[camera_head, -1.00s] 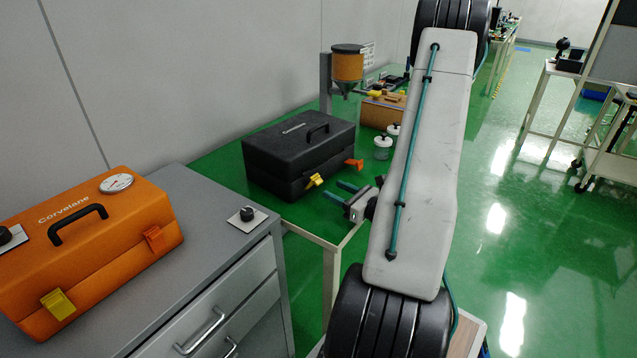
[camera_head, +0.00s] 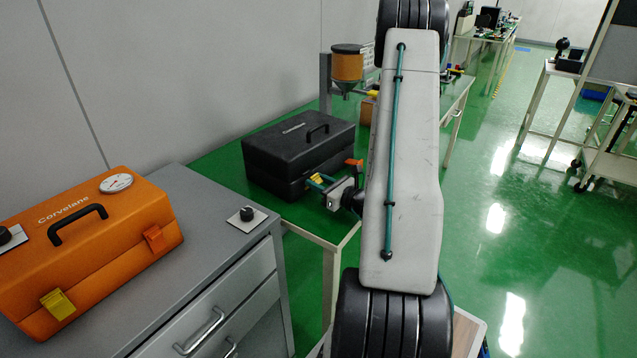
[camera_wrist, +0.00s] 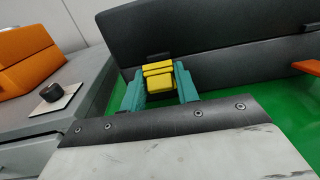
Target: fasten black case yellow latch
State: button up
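The black case (camera_head: 290,150) stands shut-lidded on the green table. Its yellow latch (camera_head: 316,178) is on the front face and sticks out, partly hidden by my gripper in the head view. In the wrist view the yellow latch (camera_wrist: 158,80) sits between the two teal fingers of my gripper (camera_wrist: 160,92). The fingers are apart, one on each side of the latch; I cannot tell whether they touch it. In the head view my gripper (camera_head: 320,185) is at the case's front.
The black case's orange latch (camera_head: 354,163) sticks out to the right. An orange case (camera_head: 90,245) with yellow and orange latches stands on the grey cabinet (camera_head: 200,270) at left. A black knob (camera_head: 246,213) is on the cabinet. A hopper (camera_head: 347,65) stands behind.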

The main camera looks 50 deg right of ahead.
jog(key=shift+c, duration=1)
jog(key=shift+w+r+g, duration=0.25)
jog(key=shift+r+g, duration=0.1)
jog(key=shift+g, duration=0.35)
jog(key=shift+w+r+g, duration=0.1)
jog(key=shift+w+g, duration=0.1)
jog(key=shift+g, duration=0.5)
jog(key=o, duration=0.9)
jog(key=shift+c, duration=0.2)
jog(key=v, duration=0.7)
jog(key=shift+s, duration=0.4)
